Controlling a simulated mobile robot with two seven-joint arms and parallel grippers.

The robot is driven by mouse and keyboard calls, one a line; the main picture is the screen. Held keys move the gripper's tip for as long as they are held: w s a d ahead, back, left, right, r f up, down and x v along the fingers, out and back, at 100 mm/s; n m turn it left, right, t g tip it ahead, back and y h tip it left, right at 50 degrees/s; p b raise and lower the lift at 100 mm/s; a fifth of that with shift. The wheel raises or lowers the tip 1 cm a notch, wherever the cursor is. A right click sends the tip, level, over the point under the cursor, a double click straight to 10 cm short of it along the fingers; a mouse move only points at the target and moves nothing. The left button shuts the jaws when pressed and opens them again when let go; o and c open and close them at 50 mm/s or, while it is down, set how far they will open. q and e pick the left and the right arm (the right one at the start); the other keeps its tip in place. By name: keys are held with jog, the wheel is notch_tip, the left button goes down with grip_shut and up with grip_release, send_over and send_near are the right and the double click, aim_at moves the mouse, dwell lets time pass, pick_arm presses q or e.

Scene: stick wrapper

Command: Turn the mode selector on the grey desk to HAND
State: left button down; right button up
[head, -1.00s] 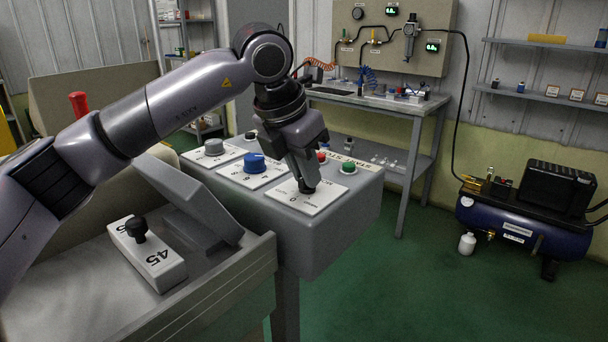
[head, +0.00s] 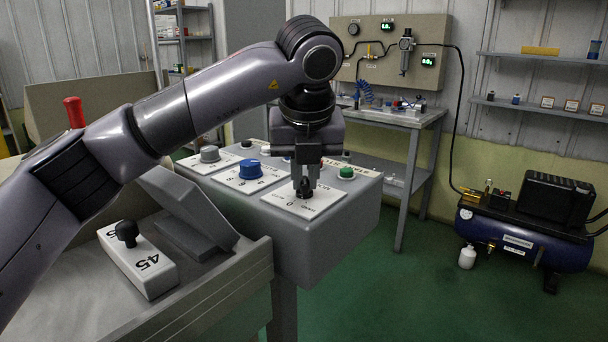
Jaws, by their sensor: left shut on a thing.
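The grey desk (head: 330,245) is a sloped-top console in the middle of the head view. A black selector knob (head: 304,190) sits on a white plate (head: 283,203) at its near right corner. My left gripper (head: 304,182) points straight down and is shut on this knob. The plate has a 0 at its front edge and other lettering too small or too covered to read, so I cannot tell which position the knob points to. My right gripper is not in view.
A blue knob (head: 250,169) and a grey knob (head: 210,154) sit on plates to the left. A green button (head: 346,172) is close right of my gripper. A tilted grey panel and a white block marked 45 (head: 146,268) lie at the left.

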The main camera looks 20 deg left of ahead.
pick_arm(q)
jog(key=shift+n, duration=0.4)
jog(key=c, duration=1.1)
grip_release()
jog(key=shift+c, duration=0.2)
jog(key=shift+r, duration=0.1)
jog(key=v, duration=0.7)
